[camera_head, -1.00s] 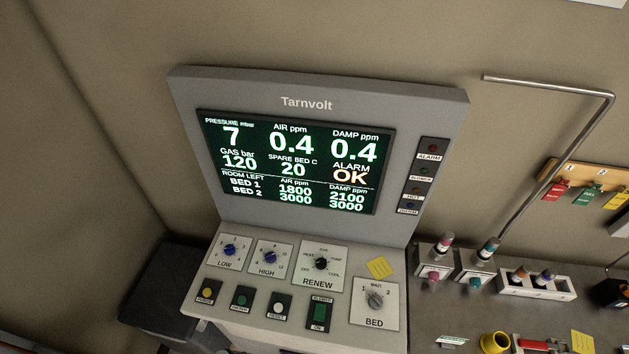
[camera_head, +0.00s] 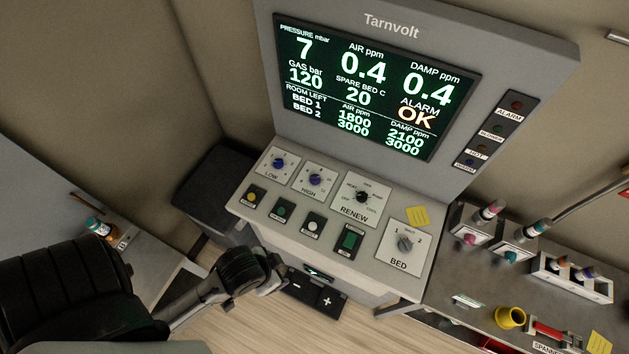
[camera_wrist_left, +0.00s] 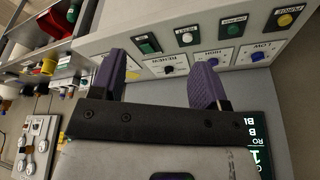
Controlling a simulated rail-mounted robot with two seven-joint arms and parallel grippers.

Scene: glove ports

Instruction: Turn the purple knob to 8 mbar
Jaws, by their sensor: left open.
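Two blue-purple knobs sit on the Tarnvolt desk panel, LOW (camera_head: 279,163) and HIGH (camera_head: 316,180); their exact pointer settings are too small to read. The screen (camera_head: 370,85) shows pressure 7 mbar. In the left wrist view the panel is upside down, with the HIGH knob (camera_wrist_left: 213,63) just beyond my right-hand finger and the LOW knob (camera_wrist_left: 257,55) further right. My left gripper (camera_wrist_left: 158,72) has purple fingers, open and empty, apart from the panel. The black RENEW knob (camera_wrist_left: 169,70) shows between the fingers. My right gripper is out of view.
The grey BED knob (camera_head: 405,243) and several push buttons, including a green one (camera_head: 350,239), share the panel. A yellow note (camera_head: 417,217) lies beside RENEW. A bench on the right holds bottles and a yellow cup (camera_head: 510,317). A dark box (camera_head: 210,185) stands left of the console.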

